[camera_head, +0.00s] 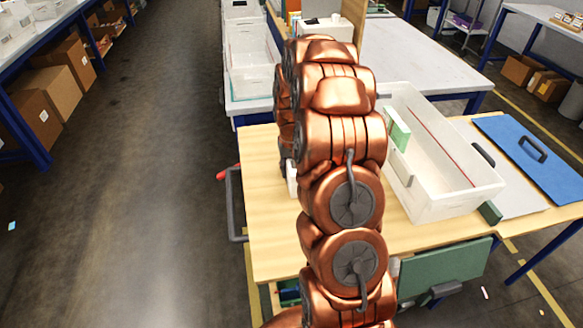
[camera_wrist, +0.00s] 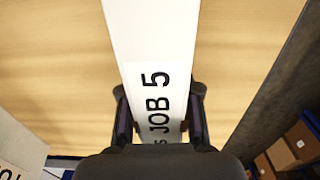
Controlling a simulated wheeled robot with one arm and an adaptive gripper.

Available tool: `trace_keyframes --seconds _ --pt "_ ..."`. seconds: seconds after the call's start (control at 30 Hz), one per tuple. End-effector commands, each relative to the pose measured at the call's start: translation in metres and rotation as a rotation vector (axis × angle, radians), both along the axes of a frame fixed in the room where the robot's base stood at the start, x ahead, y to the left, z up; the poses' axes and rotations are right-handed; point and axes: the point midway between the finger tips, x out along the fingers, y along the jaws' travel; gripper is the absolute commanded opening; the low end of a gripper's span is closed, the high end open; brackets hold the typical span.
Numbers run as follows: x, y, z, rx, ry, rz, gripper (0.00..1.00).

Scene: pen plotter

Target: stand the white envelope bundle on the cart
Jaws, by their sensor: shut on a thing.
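The white envelope bundle (camera_wrist: 152,45), marked "JOB 5", runs up the middle of the wrist view. My gripper (camera_wrist: 160,97) is shut on it, with one dark finger on each side. Pale wood lies behind the bundle; I cannot tell whether the bundle touches it. In the head view my copper arm hides the gripper, and only a small white piece (camera_head: 291,178) shows at the arm's left side; I cannot tell if it is the bundle. The wood-topped surface (camera_head: 268,225) has a grey handle at its left; whether it is the cart is unclear.
Another white block with lettering (camera_wrist: 20,150) stands at the lower left of the wrist view. In the head view, a white bin (camera_head: 470,200) and a blue board (camera_head: 535,165) lie right of my arm.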

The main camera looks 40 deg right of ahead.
Motion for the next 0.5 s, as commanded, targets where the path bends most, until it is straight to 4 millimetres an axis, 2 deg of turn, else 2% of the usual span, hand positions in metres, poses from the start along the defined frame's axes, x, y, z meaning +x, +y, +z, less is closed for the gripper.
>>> trace_keyframes --seconds 0.17,0.2,0.4,0.5 --pt "0.0002 -0.0003 -0.0032 0.000 -0.001 0.000 0.00" --pt "0.0002 -0.0003 -0.0029 0.000 -0.001 0.000 0.35" --pt "0.0002 -0.0004 -0.0022 0.000 -0.001 0.000 0.56" --pt "0.0002 -0.0004 -0.0022 0.000 -0.001 0.000 0.58"
